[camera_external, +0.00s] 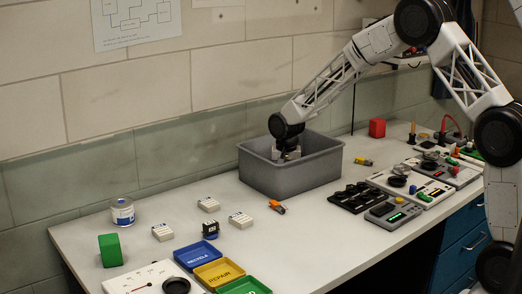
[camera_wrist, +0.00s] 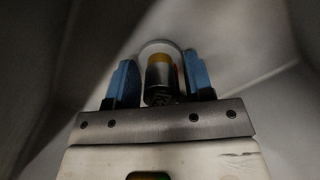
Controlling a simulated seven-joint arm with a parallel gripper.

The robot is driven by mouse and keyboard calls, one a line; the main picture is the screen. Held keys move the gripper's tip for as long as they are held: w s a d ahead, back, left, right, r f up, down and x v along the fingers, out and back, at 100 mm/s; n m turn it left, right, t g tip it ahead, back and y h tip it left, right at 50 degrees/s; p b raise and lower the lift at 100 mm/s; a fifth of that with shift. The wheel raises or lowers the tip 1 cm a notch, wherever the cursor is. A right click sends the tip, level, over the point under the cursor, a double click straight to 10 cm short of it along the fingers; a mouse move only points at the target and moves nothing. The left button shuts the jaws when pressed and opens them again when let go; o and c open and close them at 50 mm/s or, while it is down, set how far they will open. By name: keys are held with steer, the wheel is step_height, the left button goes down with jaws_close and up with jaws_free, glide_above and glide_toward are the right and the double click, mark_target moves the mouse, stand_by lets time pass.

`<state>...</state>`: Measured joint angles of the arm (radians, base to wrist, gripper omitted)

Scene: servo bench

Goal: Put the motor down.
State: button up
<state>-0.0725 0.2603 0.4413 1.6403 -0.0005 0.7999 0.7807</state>
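My gripper (camera_external: 287,154) is lowered into the grey bin (camera_external: 270,180) on the bench, and its tips are hidden by the bin wall in the external view. In the wrist view, the blue fingers of my gripper (camera_wrist: 161,82) stand apart on either side of a small cylinder, the motor (camera_wrist: 159,79).
Blue, yellow and green trays (camera_external: 220,272) are at the front. Several white boxes (camera_external: 208,204) and a can (camera_external: 122,211) stand left. Black and grey devices (camera_external: 356,196) crowd the right.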

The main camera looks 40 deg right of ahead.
steer(key=shift+o, duration=0.2)
steer(key=shift+r, duration=0.1)
step_height(320, 180, up, 12)
stand_by(0.8)
steer(key=shift+r, duration=0.1)
stand_by(0.6)
